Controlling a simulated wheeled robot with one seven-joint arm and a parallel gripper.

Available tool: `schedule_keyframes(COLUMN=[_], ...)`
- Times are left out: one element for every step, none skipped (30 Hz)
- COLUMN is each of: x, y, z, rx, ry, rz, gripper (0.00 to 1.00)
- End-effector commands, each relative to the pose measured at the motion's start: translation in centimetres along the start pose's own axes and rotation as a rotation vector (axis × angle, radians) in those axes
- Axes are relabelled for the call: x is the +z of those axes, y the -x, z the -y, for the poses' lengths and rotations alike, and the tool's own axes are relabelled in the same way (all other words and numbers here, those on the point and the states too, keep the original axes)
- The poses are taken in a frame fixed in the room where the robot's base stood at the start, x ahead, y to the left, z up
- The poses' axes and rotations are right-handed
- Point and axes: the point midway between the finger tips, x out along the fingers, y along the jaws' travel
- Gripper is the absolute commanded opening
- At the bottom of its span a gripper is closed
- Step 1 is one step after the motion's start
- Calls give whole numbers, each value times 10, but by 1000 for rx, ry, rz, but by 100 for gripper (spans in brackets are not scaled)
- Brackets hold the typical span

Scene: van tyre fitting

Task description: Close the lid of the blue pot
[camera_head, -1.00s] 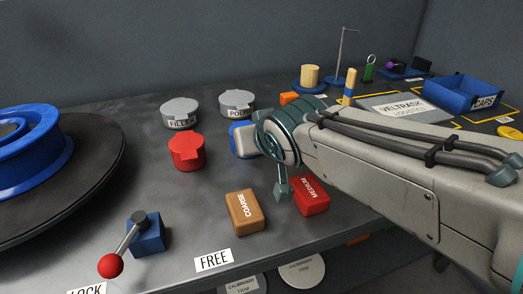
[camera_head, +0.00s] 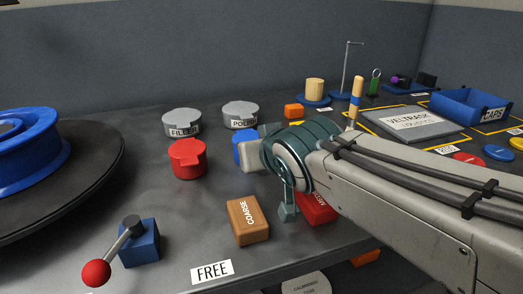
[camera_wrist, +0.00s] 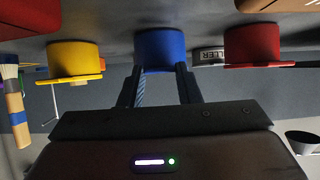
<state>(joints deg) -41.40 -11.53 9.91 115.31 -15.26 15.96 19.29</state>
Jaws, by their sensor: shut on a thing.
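The blue pot (camera_head: 243,146) stands on the dark bench, right of the red pot (camera_head: 187,158), partly hidden behind my wrist. In the wrist view, which looks upside down, the blue pot (camera_wrist: 160,48) sits between the red pot (camera_wrist: 252,44) and a yellow pot (camera_wrist: 74,58). My gripper (camera_wrist: 160,74) has one finger on each side of the blue pot's end nearest the wrist camera and is shut on it. I cannot tell whether the fingers hold its lid or its body. The lid's position is hidden.
Grey filler pot (camera_head: 181,122) and grey polish pot (camera_head: 240,114) stand behind. A brown coarse block (camera_head: 247,221) and a red block (camera_head: 317,208) lie in front. A lever with a red knob (camera_head: 96,273) stands front left.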

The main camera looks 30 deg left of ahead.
Motion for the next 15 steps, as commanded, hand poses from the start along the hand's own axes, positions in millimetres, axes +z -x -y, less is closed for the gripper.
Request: schedule_keyframes(x=[-1, -1, -1, 0, 0, 0, 0, 0, 0, 0, 0, -1, -1, -1, -2], y=[0, 0, 0, 0, 0, 0, 0, 0, 0, 0, 0, 2, 3, 5, 8], z=[0, 0, 0, 0, 0, 0, 0, 0, 0, 0, 0, 0, 0, 0, 0], rx=[-1, -1, -1, -1, -1, -1, -1, 0, 0, 0, 0, 0, 0, 0, 0], ry=[0, 0, 0, 0, 0, 0, 0, 0, 0, 0, 0, 0, 0, 0, 0], rz=[-2, -2, -2, -2, -2, -1, -1, -1, -1, -1, -1, -1, -1, -1, -1], gripper=[39, 47, 53, 53, 53, 53, 53, 53, 53, 53, 53, 53, 53, 53, 53])
